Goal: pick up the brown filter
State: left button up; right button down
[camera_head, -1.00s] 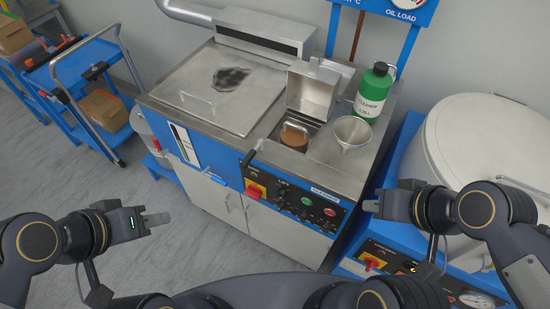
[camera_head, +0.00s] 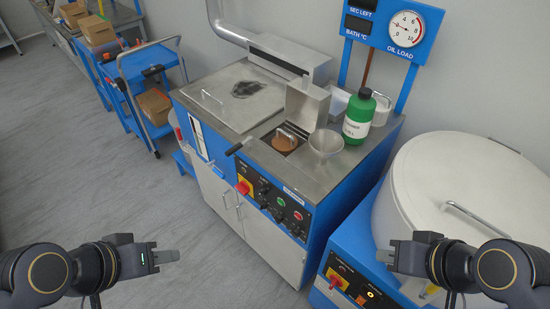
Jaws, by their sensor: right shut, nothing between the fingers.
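The brown filter (camera_head: 285,142) sits in the square opening of the steel machine top, under a metal handle and below an upright open lid (camera_head: 305,105). Only part of it shows. My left gripper (camera_head: 168,256) is at the lower left over the floor, well away from the filter. Its fingers overlap in this view, so I cannot tell whether they are open or shut. My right gripper (camera_head: 384,256) is at the lower right, in front of the white drum. It is shut and empty, apart from the filter.
A funnel (camera_head: 325,146) and a green bottle (camera_head: 358,116) stand right of the opening. A black-gripped lever (camera_head: 238,147) sticks out at the machine's front edge. A big white drum (camera_head: 408,190) stands at right. A blue cart (camera_head: 145,72) is at the left; floor before it is clear.

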aim_at(284, 143)
jog(key=i+j+z, duration=0.3)
jog(key=i+j, duration=0.15)
jog(key=j, duration=0.15)
jog(key=i+j+z, duration=0.15)
jog(key=j, duration=0.2)
jog(key=i+j+z, duration=0.15)
jog(key=j, duration=0.25)
jog(key=i+j+z, duration=0.3)
jog(key=j, duration=0.5)
jog(key=i+j+z, duration=0.15)
jog(key=j, duration=0.25)
